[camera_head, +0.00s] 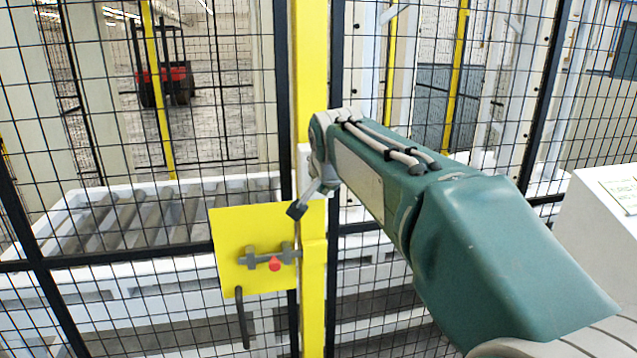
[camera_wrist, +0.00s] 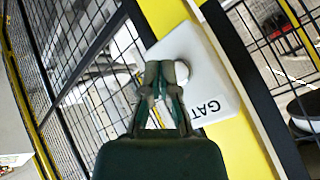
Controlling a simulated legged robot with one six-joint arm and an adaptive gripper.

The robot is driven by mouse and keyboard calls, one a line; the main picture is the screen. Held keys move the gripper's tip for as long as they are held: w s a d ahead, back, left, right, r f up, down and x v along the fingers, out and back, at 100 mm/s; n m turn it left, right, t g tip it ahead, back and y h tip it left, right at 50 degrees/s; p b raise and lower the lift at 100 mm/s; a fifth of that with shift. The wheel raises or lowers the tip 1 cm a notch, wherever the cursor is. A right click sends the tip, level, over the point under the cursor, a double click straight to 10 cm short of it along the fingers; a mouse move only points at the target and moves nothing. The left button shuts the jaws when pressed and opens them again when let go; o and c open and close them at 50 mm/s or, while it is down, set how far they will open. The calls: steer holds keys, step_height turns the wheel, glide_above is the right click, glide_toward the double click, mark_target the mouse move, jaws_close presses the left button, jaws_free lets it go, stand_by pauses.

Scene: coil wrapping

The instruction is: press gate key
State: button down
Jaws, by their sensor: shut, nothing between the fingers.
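The white gate box (camera_wrist: 205,60) is fixed to the yellow post and carries the dark letters "GAT", the rest cut off or hidden. A round pale key (camera_wrist: 182,72) sits on its face. My gripper (camera_wrist: 161,72) is shut and empty, its fingertips over the box face just left of the key and partly overlapping it in the picture. I cannot tell whether they touch it. In the head view my green arm reaches to the yellow post (camera_head: 313,60), and its end hides most of the white box there.
A yellow latch plate (camera_head: 230,225) with a red knob (camera_head: 274,264) hangs left of the post. Black mesh fence (camera_head: 100,120) spans both sides. A roller conveyor (camera_head: 150,215) lies behind it. A white cabinet (camera_head: 590,225) stands at the right.

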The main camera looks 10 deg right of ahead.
steer(key=shift+w, duration=0.8)
stand_by(0.8)
steer(key=shift+s+r, duration=0.1)
steer(key=shift+s, duration=0.75)
steer(key=s, duration=0.5)
stand_by(0.4)
stand_by(0.4)
